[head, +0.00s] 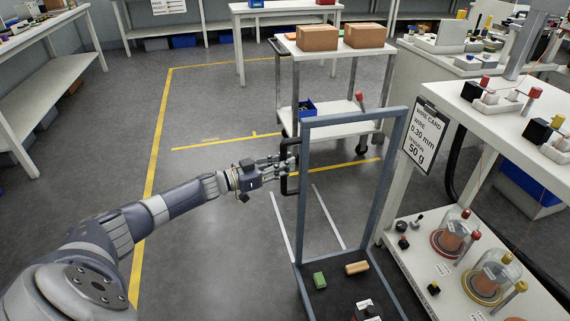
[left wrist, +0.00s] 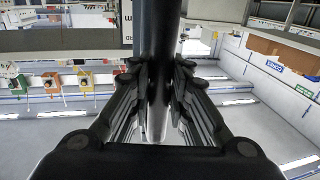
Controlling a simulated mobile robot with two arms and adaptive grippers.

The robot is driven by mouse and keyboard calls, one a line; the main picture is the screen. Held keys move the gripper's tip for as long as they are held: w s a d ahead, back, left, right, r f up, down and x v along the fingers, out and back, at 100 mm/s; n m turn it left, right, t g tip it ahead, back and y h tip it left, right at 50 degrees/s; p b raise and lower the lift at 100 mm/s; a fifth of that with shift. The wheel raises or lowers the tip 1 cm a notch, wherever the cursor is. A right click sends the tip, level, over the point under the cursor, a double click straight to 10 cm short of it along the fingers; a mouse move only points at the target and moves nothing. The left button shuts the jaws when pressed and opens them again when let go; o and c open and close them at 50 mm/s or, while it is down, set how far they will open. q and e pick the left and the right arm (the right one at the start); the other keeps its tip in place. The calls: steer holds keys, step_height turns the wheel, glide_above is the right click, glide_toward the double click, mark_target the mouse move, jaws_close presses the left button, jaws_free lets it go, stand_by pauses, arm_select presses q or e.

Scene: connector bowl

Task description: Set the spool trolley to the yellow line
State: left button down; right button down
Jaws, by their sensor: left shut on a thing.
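The trolley in front of me has a blue-grey upright frame (head: 384,180) and a dark low deck (head: 335,296); I take it for the spool trolley. A black handle (head: 287,184) sticks out from the left post. My left gripper (head: 288,164) is shut on this handle, near its upper part. In the left wrist view the fingers (left wrist: 158,105) close around a dark upright bar (left wrist: 158,35). Yellow lines (head: 151,185) mark the floor at the left and behind the frame, with a short piece (head: 325,170) at the back. My right gripper is out of view.
A white cart (head: 330,127) with cardboard boxes (head: 317,37) stands just behind the frame. A white workbench (head: 480,110) with spools under covers (head: 492,276) is close on the right. The floor (head: 205,115) at left centre is clear. White lines (head: 327,217) lie beneath the frame.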

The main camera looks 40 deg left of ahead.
arm_select(q)
steer(key=shift+a+f, duration=0.15)
steer(key=c, duration=1.7)
jaws_free()
steer(key=shift+s, duration=0.1)
steer(key=shift+o, duration=1.1)
steer(key=shift+s+a, duration=0.1)
steer(key=v, duration=1.2)
